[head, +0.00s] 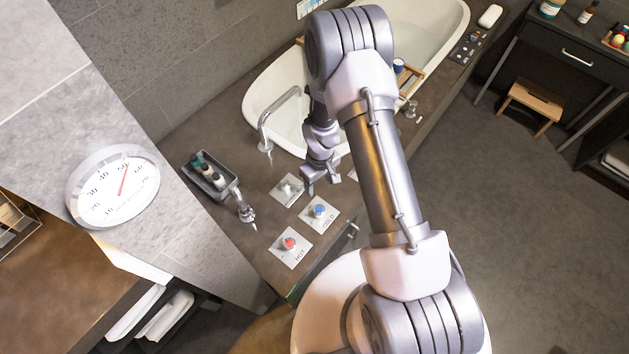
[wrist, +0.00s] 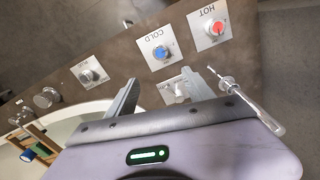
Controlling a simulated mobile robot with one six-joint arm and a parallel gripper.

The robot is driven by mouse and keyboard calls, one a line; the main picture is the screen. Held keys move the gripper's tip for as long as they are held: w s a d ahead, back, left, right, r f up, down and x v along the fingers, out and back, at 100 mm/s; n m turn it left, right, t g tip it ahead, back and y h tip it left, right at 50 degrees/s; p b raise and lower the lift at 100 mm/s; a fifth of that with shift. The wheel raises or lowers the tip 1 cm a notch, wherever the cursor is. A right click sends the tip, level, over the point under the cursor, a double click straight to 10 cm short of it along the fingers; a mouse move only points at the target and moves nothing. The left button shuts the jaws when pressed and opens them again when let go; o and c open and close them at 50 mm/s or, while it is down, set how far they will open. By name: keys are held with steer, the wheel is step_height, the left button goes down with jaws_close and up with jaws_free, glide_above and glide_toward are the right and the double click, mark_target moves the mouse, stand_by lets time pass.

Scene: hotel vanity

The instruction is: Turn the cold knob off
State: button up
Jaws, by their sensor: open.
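The cold knob (head: 318,211) is blue and sits on a square pale plate marked COLD on the dark tub deck. It also shows in the wrist view (wrist: 160,53), just beyond my fingertips. The red hot knob (head: 290,243) is on its own plate marked HOT, nearer my base; the wrist view shows it too (wrist: 217,28). My gripper (head: 321,186) is open and empty, over the deck on the tub side of the cold knob. In the wrist view its fingers (wrist: 171,76) are spread wide, apart from the cold knob. The knob's exact angle is too small to read.
A metal control on a plate (head: 287,190) stands left of my gripper. Another knob plate (wrist: 88,75) lies farther along the deck. The spout (head: 268,125), white bathtub (head: 262,88), bottle tray (head: 210,181) and a shower handle (head: 246,212) are close. A round dial (head: 112,187) hangs left.

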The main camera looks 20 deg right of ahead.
mark_target(319, 209)
steer(key=f+b, duration=0.1)
steer(key=f, duration=0.5)
steer(key=f+b, duration=0.2)
steer(key=f, duration=0.4)
steer(key=f+b, duration=0.1)
steer(key=f, duration=0.5)
steer(key=shift+s+b, duration=0.25)
steer(key=shift+b, duration=0.05)
jaws_close()
